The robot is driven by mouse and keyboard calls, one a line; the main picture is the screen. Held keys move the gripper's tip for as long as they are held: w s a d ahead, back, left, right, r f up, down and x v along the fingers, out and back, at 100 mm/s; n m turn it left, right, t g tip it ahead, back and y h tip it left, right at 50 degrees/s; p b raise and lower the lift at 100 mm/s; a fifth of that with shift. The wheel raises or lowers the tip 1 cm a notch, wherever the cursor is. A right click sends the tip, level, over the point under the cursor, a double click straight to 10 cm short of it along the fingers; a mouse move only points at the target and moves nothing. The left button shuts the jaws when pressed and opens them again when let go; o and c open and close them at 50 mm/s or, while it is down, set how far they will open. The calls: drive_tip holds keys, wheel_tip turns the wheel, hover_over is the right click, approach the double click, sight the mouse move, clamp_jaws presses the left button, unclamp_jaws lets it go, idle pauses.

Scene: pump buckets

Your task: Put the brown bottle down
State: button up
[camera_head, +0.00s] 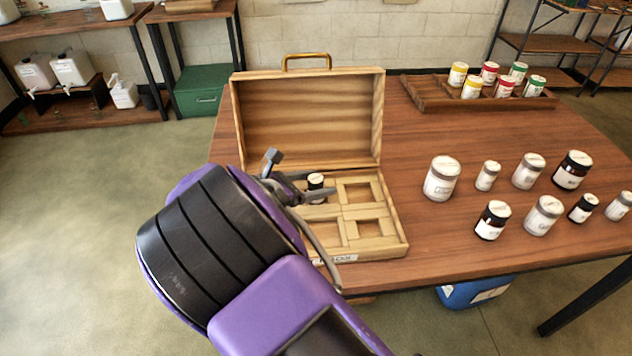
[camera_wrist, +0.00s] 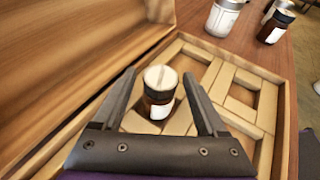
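My gripper (camera_head: 318,193) reaches over the case from the left. In the wrist view its two fingers (camera_wrist: 160,75) are spread, one on each side of the bottle, with a visible gap on both sides. The bottle's base and its exact seat in the compartment are partly hidden.
The case's raised lid (camera_head: 312,115) stands behind the compartments, close to my gripper. Other compartments look empty. Several white and dark jars (camera_head: 441,178) stand on the table to the right. A wooden rack (camera_head: 440,95) with coloured-label jars is at the back right.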

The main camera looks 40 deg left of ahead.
drive_tip(key=shift+r, duration=0.1)
drive_tip(key=shift+s+r, duration=0.15)
drive_tip(key=p+v, duration=0.1)
drive_tip(key=v, duration=1)
drive_tip(key=shift+s+a, duration=0.1)
drive_tip(key=shift+s, duration=0.25)
